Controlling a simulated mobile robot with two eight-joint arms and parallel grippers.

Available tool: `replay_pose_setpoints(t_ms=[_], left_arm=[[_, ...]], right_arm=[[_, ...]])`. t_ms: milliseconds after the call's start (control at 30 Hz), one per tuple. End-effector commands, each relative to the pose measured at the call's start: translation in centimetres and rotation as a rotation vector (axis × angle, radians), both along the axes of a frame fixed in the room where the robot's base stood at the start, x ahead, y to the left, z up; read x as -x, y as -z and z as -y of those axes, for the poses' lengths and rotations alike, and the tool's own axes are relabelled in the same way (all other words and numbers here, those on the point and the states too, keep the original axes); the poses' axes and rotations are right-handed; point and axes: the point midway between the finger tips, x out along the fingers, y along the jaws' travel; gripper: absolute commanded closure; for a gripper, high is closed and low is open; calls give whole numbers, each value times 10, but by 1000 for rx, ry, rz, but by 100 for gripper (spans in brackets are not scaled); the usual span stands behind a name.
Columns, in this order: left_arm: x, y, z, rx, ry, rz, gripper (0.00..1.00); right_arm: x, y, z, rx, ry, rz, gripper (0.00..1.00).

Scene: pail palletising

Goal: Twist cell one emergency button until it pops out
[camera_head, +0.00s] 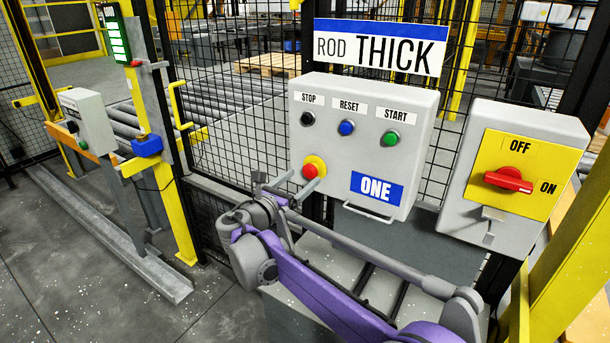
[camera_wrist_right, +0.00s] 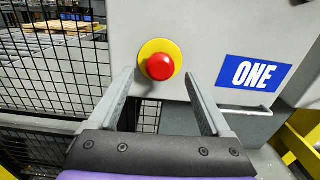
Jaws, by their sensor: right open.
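The red emergency button (camera_head: 311,170) with its yellow surround sits at the lower left of the grey control box (camera_head: 415,115) labelled ONE. It also shows in the right wrist view (camera_wrist_right: 159,67), just beyond the fingertips. My right gripper (camera_head: 290,185) is in front of the button in the head view. In the right wrist view the right gripper (camera_wrist_right: 159,78) is open, its two grey fingers apart on either side of the button's line. I cannot tell whether the fingers touch it. My left gripper is not in view.
The box also carries black STOP, blue RESET and green START buttons. A grey box (camera_head: 470,200) with a red OFF/ON switch (camera_head: 508,180) stands to the right. Wire mesh fence (camera_head: 240,115) lies behind.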

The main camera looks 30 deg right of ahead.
Motion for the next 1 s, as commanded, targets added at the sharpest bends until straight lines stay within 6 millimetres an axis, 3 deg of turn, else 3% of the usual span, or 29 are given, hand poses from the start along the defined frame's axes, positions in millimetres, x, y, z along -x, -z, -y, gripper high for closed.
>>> replay_pose_setpoints(t_ms=[200,533,1000], left_arm=[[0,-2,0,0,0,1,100],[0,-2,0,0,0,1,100],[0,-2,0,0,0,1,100]], right_arm=[[-11,0,21,0,1,0,18],[-12,0,24,-1,-1,0,18],[-12,0,24,-1,-1,0,100]])
